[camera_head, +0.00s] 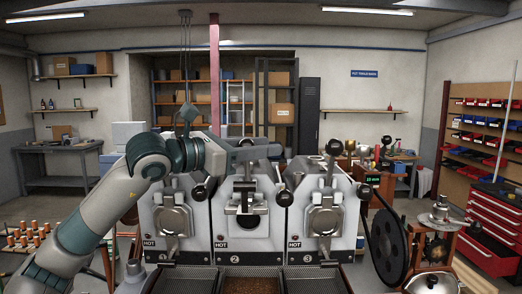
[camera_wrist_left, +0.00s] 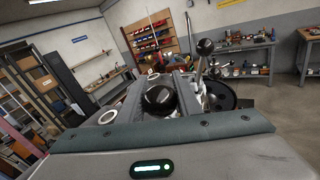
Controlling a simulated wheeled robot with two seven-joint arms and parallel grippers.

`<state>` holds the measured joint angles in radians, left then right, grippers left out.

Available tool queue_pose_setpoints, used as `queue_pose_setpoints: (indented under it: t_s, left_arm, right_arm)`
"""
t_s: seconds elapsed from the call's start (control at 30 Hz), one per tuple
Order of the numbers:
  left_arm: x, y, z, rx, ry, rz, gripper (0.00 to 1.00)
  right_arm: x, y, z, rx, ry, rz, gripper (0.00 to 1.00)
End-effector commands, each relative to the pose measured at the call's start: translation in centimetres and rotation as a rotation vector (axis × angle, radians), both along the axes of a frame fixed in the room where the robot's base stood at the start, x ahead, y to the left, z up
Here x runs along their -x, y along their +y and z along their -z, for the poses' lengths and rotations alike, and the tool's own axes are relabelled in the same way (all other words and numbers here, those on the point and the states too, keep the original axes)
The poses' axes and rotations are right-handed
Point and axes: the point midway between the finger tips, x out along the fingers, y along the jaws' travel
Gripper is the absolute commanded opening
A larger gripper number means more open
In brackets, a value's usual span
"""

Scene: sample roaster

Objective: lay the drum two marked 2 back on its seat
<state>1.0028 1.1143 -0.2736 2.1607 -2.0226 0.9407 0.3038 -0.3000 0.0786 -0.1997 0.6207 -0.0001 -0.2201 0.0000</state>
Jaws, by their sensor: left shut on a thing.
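The roaster's middle unit, marked 2 (camera_head: 235,258), stands between units 1 and 3. Its front parts (camera_head: 246,205) sit differently from the round metal fronts of units 1 and 3; I cannot tell exactly how drum two lies. My left gripper (camera_head: 258,150) reaches in from the left, above the middle unit. In the left wrist view its two fingers (camera_wrist_left: 158,100) are on either side of a round black knob (camera_wrist_left: 160,97), and it is shut on it. I cannot see how this knob joins the drum. My right gripper is not in view.
Unit 1 (camera_head: 174,220) and unit 3 (camera_head: 325,220) flank the middle, with black ball levers close by. A black wheel (camera_head: 386,246) stands at the right. Trays (camera_head: 187,282) lie below the units. A pink post (camera_head: 214,70) rises behind.

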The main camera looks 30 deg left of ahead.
Motion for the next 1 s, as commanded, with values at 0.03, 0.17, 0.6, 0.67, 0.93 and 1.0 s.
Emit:
queue_pose_setpoints:
  t_s: [0.03,0.17,0.6,0.67,0.93,1.0]
  left_arm:
    - [-0.1,0.3,-0.4,0.004,-0.004,-0.007,0.0]
    - [-0.1,0.4,-0.5,0.004,-0.007,-0.009,0.0]
    - [0.0,0.3,-0.3,0.003,-0.004,-0.006,0.49]
    - [0.1,0.4,-0.3,0.003,-0.004,-0.006,0.49]
    - [1.9,1.3,0.0,0.002,-0.004,-0.009,0.49]
    - [2.8,1.7,0.1,0.0,-0.004,-0.009,0.49]
  right_arm:
    - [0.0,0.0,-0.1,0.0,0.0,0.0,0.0]
    - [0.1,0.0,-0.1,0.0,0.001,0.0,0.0]
    - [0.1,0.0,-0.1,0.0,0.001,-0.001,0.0]
    - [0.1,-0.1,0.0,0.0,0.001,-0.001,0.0]
    - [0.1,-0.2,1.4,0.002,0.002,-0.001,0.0]
    - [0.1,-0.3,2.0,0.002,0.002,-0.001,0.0]
